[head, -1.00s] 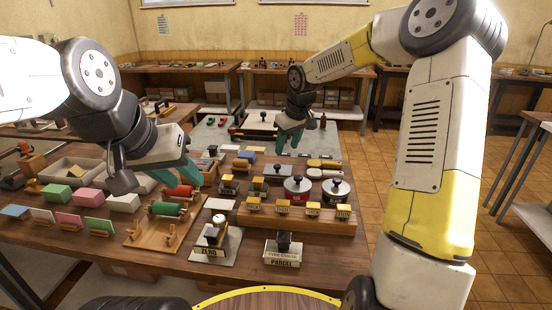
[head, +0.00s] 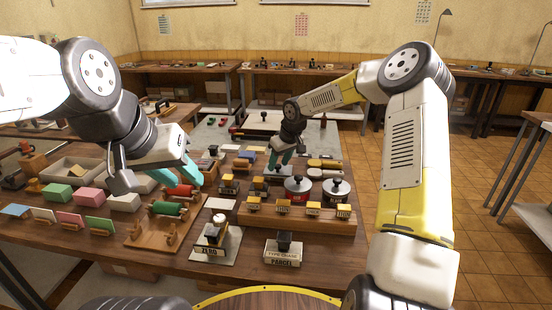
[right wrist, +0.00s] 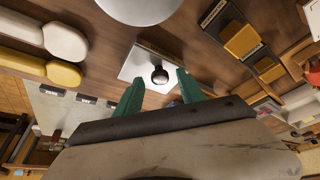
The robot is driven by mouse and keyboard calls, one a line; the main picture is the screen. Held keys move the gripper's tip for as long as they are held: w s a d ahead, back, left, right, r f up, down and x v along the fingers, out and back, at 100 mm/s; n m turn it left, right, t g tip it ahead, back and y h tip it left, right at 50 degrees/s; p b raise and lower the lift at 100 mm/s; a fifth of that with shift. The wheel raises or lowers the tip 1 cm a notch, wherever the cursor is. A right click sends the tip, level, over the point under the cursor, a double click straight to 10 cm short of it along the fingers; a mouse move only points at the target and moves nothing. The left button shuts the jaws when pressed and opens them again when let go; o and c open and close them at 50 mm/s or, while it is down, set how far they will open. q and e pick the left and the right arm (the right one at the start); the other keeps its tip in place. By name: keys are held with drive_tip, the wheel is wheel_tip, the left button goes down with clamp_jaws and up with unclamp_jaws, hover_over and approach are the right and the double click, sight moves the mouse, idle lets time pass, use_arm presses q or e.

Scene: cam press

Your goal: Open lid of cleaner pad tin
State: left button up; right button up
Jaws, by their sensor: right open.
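The cleaner pad tin appears to be the flat grey square tin (right wrist: 137,64) with a round black knob (right wrist: 159,75) on its lid, seen in the right wrist view. In the head view the tin (head: 284,176) is partly hidden behind my right gripper (head: 280,161). The lid looks closed. My right gripper is open above the tin, its teal fingertips (right wrist: 160,78) on either side of the knob in the picture; I see no contact. My left gripper (head: 186,181) is open and empty above the red and green rollers, left of the tin.
Two round lidded tins (head: 298,189) (head: 336,191) stand in front and to the right of the tin. A wooden rack (head: 295,216) of small yellow-topped stamps is nearer. Roller stand (head: 160,229) is at left.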

clamp_jaws()
idle(1.4)
